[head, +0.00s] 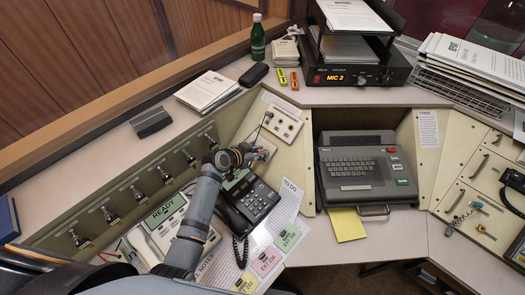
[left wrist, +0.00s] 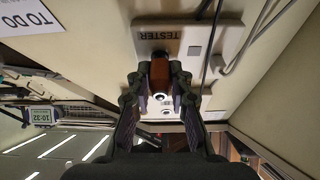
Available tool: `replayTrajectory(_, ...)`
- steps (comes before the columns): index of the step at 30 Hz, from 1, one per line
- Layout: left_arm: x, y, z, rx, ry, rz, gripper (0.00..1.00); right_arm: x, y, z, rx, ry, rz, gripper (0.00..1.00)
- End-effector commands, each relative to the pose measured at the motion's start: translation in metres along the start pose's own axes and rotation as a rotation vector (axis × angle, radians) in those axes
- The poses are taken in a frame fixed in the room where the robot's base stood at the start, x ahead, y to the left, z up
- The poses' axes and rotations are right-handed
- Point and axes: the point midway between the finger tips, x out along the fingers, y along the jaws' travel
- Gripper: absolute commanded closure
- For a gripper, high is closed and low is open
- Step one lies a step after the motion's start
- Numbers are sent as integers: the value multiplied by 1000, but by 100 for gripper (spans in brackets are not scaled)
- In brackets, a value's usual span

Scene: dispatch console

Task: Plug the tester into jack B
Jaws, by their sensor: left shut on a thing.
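My left gripper (head: 246,150) reaches over the sloped desk panel beside the black phone. In the left wrist view my left gripper (left wrist: 160,82) is shut on the brown-orange tester plug (left wrist: 160,70), just below a plate labelled TESTER (left wrist: 163,36). Whether the plug sits in its holder or is clear of it, I cannot tell. A pale jack panel (head: 284,123) with several sockets lies just beyond the gripper in the head view; its lettering is too small to read.
The black desk phone (head: 262,199) and a box reading READY (head: 163,222) stand close to my left arm. A row of switches (head: 130,194) runs along the left panel. A grey keyboard terminal (head: 366,168) stands to the right of the panels. A dark cable (left wrist: 209,45) runs beside the plate.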

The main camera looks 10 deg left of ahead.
Motion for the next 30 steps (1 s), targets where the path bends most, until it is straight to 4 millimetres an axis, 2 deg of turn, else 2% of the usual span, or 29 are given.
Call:
replayTrajectory(15,-16,0,-5,0,1,0,100,-15,1,-2,0,1,-1,60)
replayTrajectory(26,-17,0,-4,0,1,0,100,-16,-2,-2,2,1,-4,60)
replayTrajectory(30,-23,0,-7,1,0,-1,100,-22,-2,-3,2,1,-4,60)
